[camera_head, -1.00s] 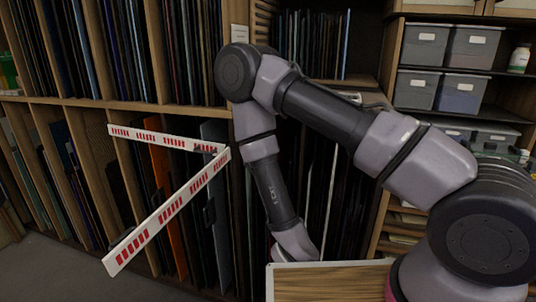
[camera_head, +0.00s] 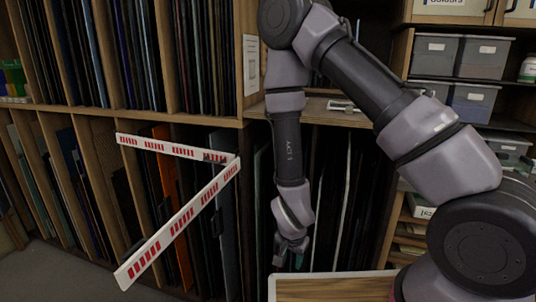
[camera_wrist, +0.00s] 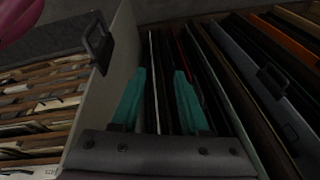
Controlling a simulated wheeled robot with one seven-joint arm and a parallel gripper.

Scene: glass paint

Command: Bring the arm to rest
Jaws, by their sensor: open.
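My gripper (camera_head: 291,258) hangs downward at the end of my bent arm, in front of the lower rack of upright sheets (camera_head: 340,190). In the wrist view its two teal fingers (camera_wrist: 160,82) stand apart with nothing held between them. Thin upright sheet edges show behind the gap. I cannot tell how far the fingers are from the sheets.
A red-and-white striped barrier (camera_head: 180,222) juts out at left. A wooden surface with a pale rim (camera_head: 340,273) lies below my gripper. Grey bins (camera_head: 434,55) fill shelves at right. A pale panel with a black handle (camera_wrist: 98,44) stands close beside the fingers.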

